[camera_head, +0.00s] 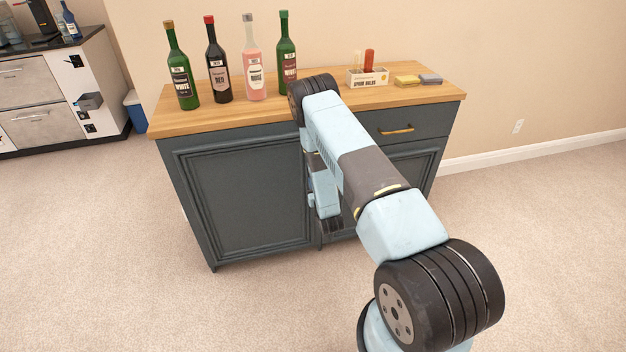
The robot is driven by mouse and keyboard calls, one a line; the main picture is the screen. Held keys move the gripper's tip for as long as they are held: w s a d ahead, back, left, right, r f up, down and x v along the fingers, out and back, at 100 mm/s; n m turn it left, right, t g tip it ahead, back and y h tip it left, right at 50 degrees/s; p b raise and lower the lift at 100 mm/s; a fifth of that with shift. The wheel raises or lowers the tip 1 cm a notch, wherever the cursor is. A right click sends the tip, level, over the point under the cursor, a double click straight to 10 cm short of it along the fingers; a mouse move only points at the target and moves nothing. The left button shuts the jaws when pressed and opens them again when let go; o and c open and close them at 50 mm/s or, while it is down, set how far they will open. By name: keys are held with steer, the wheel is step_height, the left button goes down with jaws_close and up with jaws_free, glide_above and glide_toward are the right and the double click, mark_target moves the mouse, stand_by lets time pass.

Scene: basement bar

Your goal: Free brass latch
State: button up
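No brass latch is clearly visible; the front of the dark grey cabinet (245,195) is partly hidden by my arm. A brass-coloured bar handle (397,130) is on the upper right drawer (420,121). My arm reaches across the cabinet front and bends down at its middle. My gripper (331,226) seems to be the dark end at the bottom of the arm, low in front of the gap between the doors. Its fingers are too small and shaded to tell whether they are open or shut, or touch anything.
Several bottles (219,68) stand on the wooden top (185,118) at left. A white box (367,77) with red- and brown-handled items, and yellow (407,81) and grey (429,79) blocks are at right. Another cabinet (60,95) is far left. Carpet (130,230) is clear.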

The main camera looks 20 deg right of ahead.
steer(key=s, duration=1)
steer(key=shift+s, duration=0.15)
steer(key=w+r+m+g, duration=0.15)
steer(key=w+r, duration=0.35)
steer(key=r, duration=0.7)
steer(key=w+r+g, duration=0.3)
steer(key=w+r, duration=0.1)
steer(key=r, duration=0.9)
steer(key=s+r+g, duration=0.2)
steer(key=s+r, duration=0.2)
steer(key=r, duration=0.6)
steer(key=s+r+g, duration=0.1)
steer(key=s+r, duration=0.6)
steer(key=r, duration=0.2)
steer(key=s+r+g, duration=0.2)
steer(key=s+r, duration=0.3)
steer(key=s, duration=1.1)
steer(key=s+r+n+g, duration=0.1)
steer(key=s+r+g, duration=0.2)
steer(key=s, duration=1.3)
step_height(320, 180, up, 3)
steer(key=shift+a+f, duration=0.1)
steer(key=shift+a, duration=0.25)
